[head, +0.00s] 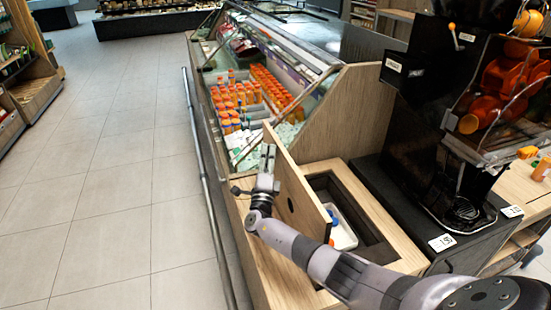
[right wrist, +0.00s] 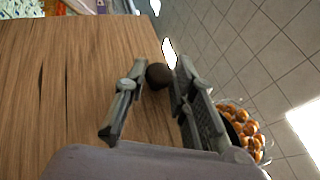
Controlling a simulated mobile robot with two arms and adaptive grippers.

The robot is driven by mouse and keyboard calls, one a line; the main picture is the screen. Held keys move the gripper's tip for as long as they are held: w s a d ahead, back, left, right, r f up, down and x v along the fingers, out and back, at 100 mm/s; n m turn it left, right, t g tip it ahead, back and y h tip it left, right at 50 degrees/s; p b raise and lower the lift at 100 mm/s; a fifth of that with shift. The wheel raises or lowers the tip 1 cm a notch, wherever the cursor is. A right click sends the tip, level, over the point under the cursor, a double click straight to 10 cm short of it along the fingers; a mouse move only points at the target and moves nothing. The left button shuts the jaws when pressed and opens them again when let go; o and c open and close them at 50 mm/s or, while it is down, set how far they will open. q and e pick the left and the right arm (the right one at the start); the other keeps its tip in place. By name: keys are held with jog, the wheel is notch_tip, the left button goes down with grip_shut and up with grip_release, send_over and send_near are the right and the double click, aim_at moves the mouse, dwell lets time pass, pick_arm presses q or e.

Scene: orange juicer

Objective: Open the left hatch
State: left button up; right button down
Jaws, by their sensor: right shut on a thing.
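The left hatch (head: 298,182) is a light wooden panel standing raised on edge beside a dark-framed opening (head: 375,248) in the counter. It has a round dark hole in its face. My right gripper (head: 267,158) is shut on the hatch near its far upper end. In the right wrist view, the fingers (right wrist: 155,95) are at the edge of the wooden panel (right wrist: 70,85), with a dark round spot (right wrist: 158,75) between them; I cannot tell if it is a hole or a knob. My left gripper is not in view.
A white container (head: 343,237) sits inside the opening. The black juicer (head: 440,150) stands to the right with oranges above. A chilled case of orange bottles (head: 240,100) lies beyond the hatch. The tiled floor (head: 110,200) on the left is clear.

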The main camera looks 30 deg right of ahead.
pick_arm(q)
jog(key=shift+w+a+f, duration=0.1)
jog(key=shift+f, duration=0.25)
pick_arm(e)
jog(key=shift+w+a+f+n+t, duration=0.1)
jog(key=shift+w+a+n+t, duration=0.1)
jog(key=shift+a+n, duration=0.3)
jog(key=shift+w+a+f+n+t, duration=0.1)
jog(key=shift+a+n+t, duration=0.1)
jog(key=shift+a, duration=0.45)
jog(key=c, duration=1.7)
grip_release()
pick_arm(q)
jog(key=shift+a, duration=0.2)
pick_arm(e)
jog(key=shift+o, duration=0.2)
jog(key=v, duration=1.2)
jog(key=shift+r, duration=0.15)
